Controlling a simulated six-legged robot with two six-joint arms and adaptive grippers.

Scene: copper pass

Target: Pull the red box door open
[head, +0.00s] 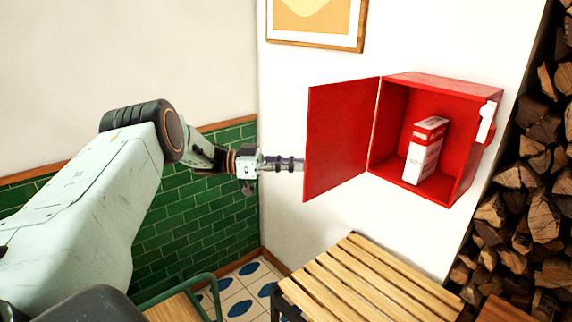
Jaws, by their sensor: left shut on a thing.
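The red box (436,82) is mounted on the white wall at the right. Its red door (338,138) stands wide open, swung out to the left on its left-side hinge. A red and white carton (426,150) stands inside the box. My left gripper (297,164) reaches in from the left and is shut at the free left edge of the red door. The door hides the fingertips and the part they grip. My right gripper is not in view.
A slatted wooden bench (365,285) stands below the box. Stacked firewood (530,200) fills the right side. A framed picture (317,20) hangs above the door. A green metal frame (190,285) with a wooden seat is at the lower left. Patterned floor tiles (245,285) show between the seats.

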